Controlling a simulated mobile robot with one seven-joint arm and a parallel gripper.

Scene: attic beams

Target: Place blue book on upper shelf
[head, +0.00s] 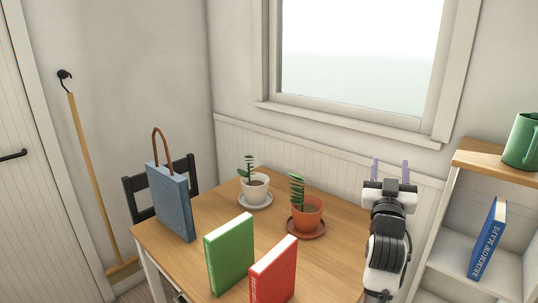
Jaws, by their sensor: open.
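A blue book (488,240) with white lettering on its spine stands, leaning slightly, in a compartment of the white shelf unit (440,225) at the right. The compartment lies just below the unit's wooden top board (482,164). My gripper (390,168) is open and empty, its two purple fingers spread and pointing away from me. It is left of the shelf unit, in front of the wall panelling beyond the table's right side, apart from the book. Lower parts of the shelf unit are cut off by the frame.
A wooden table (180,258) bears a green book (228,255), a red book (273,272), a white potted plant (254,190) and an orange potted plant (306,214). A blue-grey bag (170,200) with a brown handle is by a dark chair (133,184). A green mug (521,143) stands on the top board.

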